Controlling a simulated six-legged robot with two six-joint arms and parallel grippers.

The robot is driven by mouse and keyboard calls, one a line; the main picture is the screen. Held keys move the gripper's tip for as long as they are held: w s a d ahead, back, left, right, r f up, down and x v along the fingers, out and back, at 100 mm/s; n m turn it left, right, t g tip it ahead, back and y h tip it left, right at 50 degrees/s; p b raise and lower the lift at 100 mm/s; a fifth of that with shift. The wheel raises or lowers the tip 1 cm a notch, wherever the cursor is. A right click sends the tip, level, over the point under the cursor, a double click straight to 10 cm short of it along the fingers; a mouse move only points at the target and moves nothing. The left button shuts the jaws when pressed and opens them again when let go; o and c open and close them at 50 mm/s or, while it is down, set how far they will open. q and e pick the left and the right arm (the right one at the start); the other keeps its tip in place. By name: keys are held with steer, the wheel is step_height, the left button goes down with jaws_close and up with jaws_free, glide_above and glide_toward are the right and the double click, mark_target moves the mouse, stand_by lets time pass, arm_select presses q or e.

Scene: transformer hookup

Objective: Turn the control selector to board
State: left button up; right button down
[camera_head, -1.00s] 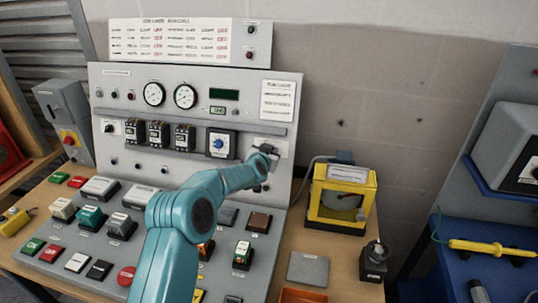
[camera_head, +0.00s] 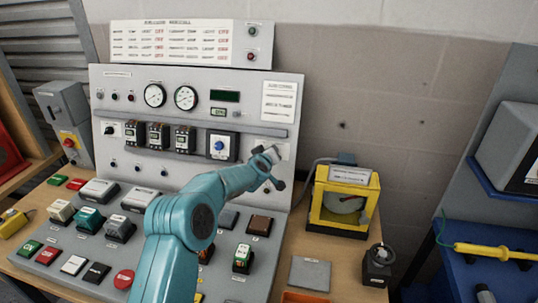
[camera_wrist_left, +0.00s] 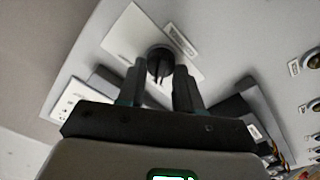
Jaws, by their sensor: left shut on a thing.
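The control selector is a round black knob (camera_wrist_left: 160,60) on a pale square plate with a small label beside it, as the left wrist view shows. My left gripper (camera_wrist_left: 160,84) has its two dark fingers on either side of the knob and is shut on it. In the head view my left gripper (camera_head: 268,157) is at the right part of the upright panel, in front of the selector's light plate (camera_head: 284,150). It hides the knob there, and I cannot read the selector's position. My right gripper is in neither view.
The grey panel (camera_head: 150,185) also carries gauges, breakers and a blue knob (camera_head: 219,146) left of my gripper. Several buttons cover the sloping desk below. A yellow-framed device (camera_head: 343,203) stands close to the right of the panel.

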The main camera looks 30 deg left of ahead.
arm_select(q)
steer(key=shift+f+n, duration=0.15)
steer(key=shift+n, duration=0.45)
steer(key=o, duration=0.9)
steer(key=shift+o, duration=0.6)
steer(key=shift+s+r, duration=0.25)
steer(key=b+v, duration=0.4)
steer(key=v, duration=1.2)
steer(key=shift+b, duration=0.4)
steer(key=shift+s+d, duration=0.1)
steer(key=shift+s, duration=0.05)
